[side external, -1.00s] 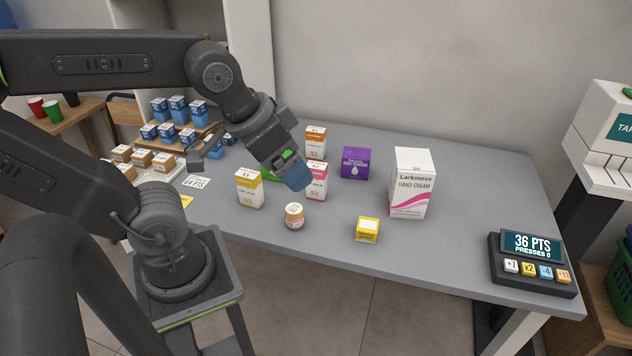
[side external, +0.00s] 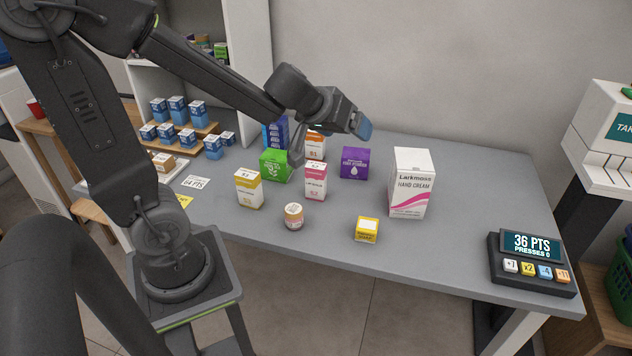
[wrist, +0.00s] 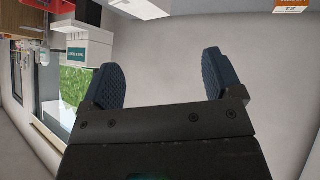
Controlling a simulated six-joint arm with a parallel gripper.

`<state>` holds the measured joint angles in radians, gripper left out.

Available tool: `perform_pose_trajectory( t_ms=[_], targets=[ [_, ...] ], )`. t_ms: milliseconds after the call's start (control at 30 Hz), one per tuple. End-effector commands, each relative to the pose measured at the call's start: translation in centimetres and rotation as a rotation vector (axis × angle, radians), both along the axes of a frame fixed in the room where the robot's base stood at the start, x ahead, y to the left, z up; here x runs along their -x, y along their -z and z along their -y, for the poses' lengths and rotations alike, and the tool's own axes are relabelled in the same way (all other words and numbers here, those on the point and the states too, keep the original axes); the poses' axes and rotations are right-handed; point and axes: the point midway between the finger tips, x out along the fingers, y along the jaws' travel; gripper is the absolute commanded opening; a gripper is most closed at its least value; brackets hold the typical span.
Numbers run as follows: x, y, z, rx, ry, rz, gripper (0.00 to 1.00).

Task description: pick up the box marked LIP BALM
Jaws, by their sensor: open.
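I cannot read LIP BALM for certain on any box. A pink-and-white box (side external: 316,181) stands upright mid-counter, its small print unclear. A small yellow box (side external: 367,230) with a white top lies near the front edge, its label also unclear. My gripper (side external: 362,124) is raised above the back of the counter, up and to the right of the pink-and-white box, apart from all boxes. In the wrist view my gripper (wrist: 160,84) has its two blue fingers wide apart with nothing between them.
Around the pink-and-white box stand a green box (side external: 276,166), an orange-and-white box (side external: 316,145), a purple box (side external: 355,163), a yellow-and-white box (side external: 249,188) and a jar (side external: 294,216). A tall hand cream box (side external: 411,183) stands right. The counter's right part is clear up to the keypad (side external: 531,264).

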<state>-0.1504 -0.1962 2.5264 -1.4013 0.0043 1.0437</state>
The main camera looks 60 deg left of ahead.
Motion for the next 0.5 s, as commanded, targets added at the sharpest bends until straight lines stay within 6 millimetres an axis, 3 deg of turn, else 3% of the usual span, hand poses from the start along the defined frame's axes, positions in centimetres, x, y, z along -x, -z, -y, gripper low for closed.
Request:
perform_pose_trajectory(
  t_ms=[100,200,333,500],
  targets=[
    [0.9,3.7,-4.5,-0.045,-0.169,-0.114,0.86],
    [2.4,6.1,-7.0,-0.077,-0.269,-0.210,0.86],
    [3.9,7.8,-8.6,-0.096,-0.338,-0.294,0.86],
    [4.3,8.6,-9.3,-0.105,-0.361,-0.321,0.86]
  ],
)
